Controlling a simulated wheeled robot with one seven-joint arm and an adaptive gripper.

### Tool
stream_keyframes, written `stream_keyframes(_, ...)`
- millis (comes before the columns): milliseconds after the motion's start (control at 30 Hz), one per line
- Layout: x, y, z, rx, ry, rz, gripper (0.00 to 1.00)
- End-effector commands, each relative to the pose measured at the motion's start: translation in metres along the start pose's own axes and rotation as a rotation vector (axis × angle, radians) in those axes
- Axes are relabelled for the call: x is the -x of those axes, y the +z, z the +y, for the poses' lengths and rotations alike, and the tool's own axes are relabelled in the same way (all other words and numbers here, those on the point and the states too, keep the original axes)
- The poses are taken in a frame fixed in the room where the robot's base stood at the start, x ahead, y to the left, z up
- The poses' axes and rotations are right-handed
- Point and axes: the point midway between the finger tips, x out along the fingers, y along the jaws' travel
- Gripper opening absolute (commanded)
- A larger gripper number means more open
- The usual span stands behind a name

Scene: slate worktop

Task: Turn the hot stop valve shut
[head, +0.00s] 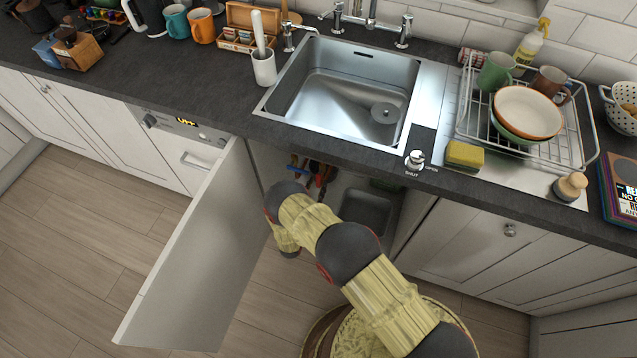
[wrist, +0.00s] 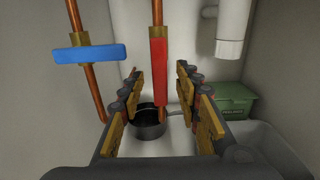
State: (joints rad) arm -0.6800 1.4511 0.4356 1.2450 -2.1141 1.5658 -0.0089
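In the wrist view, the red lever handle (wrist: 159,68) of the hot stop valve stands upright, in line with its copper pipe (wrist: 157,12). A brass fitting (wrist: 158,32) sits at its top. To the left, a blue lever handle (wrist: 90,54) lies crosswise over another copper pipe (wrist: 73,14). My gripper (wrist: 160,82) is open, with the red handle showing between its two fingers and visible gaps on both sides. In the head view, the red handle (head: 320,178) and blue handle (head: 294,163) show small inside the cabinet; my arm hides the gripper.
A white drain pipe (wrist: 232,30) hangs at right, above a green box (wrist: 235,100). A dark round pot (wrist: 148,122) sits below the red handle. The cabinet door (head: 195,260) stands open at left. A knob marked SHUT and OPEN (head: 414,159) is on the worktop.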

Motion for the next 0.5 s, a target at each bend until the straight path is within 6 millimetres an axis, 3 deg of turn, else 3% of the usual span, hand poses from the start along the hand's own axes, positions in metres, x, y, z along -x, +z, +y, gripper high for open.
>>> stream_keyframes(200,-0.021,-0.001,0.000,-0.001,-0.002,0.000,0.33)
stream_keyframes(500,-0.024,0.000,0.000,0.000,-0.001,0.000,0.33)
